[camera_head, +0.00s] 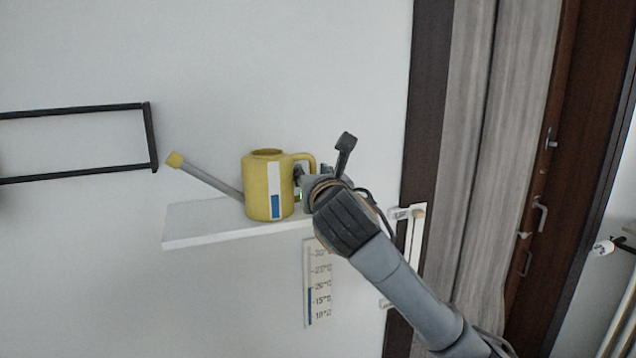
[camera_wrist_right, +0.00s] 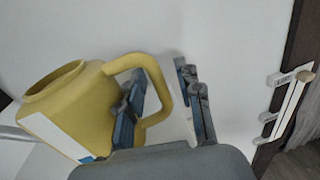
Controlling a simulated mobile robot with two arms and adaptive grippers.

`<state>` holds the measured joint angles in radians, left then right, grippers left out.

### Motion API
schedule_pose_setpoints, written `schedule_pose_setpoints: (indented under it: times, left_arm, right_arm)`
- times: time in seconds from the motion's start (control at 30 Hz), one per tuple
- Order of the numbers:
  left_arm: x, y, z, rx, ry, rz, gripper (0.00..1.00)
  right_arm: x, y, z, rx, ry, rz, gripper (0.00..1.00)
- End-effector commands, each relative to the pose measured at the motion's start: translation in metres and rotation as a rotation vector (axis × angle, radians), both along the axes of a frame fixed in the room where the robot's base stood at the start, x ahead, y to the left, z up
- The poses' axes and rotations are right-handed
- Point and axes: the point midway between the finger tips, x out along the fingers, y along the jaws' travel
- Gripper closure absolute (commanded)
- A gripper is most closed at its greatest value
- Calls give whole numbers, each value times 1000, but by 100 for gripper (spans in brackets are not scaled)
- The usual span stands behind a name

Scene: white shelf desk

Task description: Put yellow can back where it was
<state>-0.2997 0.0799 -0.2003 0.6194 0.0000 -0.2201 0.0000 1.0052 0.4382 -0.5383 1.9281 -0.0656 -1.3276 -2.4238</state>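The yellow can (camera_head: 256,185) is a watering can with a long grey spout pointing left and a white and blue label. It looks upright on the white wall shelf (camera_head: 195,225), its handle (camera_head: 309,160) facing right. It also shows in the right wrist view (camera_wrist_right: 85,108). My right gripper (camera_head: 312,178) is at the handle side. In the right wrist view my right gripper (camera_wrist_right: 164,92) has its fingers spread apart, one inside the handle loop and one outside, with the handle between them. My left gripper is not in view.
A black wall frame (camera_head: 152,138) is at the left, near the spout tip. A thermometer strip (camera_head: 318,285) hangs below the shelf. A white bracket with a rod (camera_head: 408,245) is on the wall at right, beside a curtain (camera_head: 490,150). The shelf's left end is bare.

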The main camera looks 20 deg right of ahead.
Motion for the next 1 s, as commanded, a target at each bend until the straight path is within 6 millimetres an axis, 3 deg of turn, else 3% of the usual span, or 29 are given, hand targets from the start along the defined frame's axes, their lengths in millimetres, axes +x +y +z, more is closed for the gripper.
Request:
schedule_pose_setpoints:
  times: [0.3,0.5,0.7,1.0]
  left_arm:
    - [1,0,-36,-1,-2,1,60]
    - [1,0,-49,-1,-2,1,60]
    - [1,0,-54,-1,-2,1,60]
    - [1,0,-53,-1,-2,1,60]
  right_arm:
    - [-63,9,-3,-2,-8,3,65]
    - [-98,14,-1,-2,-5,2,65]
    - [-114,16,0,-1,-2,1,65]
    - [-115,16,1,-1,0,1,65]
